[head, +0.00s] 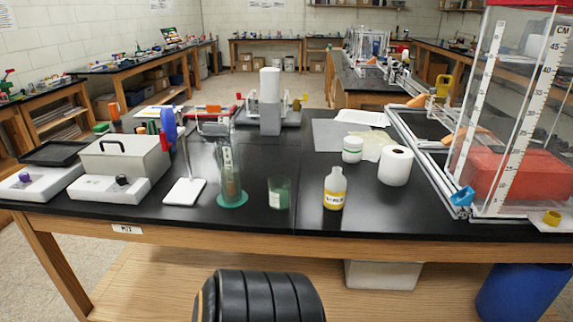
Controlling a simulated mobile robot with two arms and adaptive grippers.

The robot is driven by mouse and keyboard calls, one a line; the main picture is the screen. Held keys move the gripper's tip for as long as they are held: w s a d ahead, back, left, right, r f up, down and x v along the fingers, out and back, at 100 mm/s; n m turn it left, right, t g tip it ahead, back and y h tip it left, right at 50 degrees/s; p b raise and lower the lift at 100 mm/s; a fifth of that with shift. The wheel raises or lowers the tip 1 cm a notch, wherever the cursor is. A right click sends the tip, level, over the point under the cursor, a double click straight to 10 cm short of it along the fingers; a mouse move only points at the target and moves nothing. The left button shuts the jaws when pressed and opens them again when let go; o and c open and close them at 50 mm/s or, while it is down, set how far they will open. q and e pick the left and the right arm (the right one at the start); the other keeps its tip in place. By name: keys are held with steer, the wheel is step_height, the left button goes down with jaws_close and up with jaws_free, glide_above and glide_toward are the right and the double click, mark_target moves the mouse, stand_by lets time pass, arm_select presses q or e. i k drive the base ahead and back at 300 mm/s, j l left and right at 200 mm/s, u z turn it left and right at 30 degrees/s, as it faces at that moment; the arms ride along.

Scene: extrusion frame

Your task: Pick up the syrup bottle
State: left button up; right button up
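A small clear bottle with yellow contents and a white label (335,190) stands upright near the front edge of the black table. It is the thing that best fits the syrup bottle, but I cannot read its label. Nothing is touching it. Neither my left nor my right gripper is in view.
A green glass beaker (279,193) stands just left of the bottle, and a tall cylinder (230,175) beyond it. A white paper roll (395,166) and a white jar (352,149) stand behind right. A metal extrusion frame (425,160) and clear tank (510,115) occupy the right.

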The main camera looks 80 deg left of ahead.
mark_target(335, 184)
steer(key=u, duration=2.15)
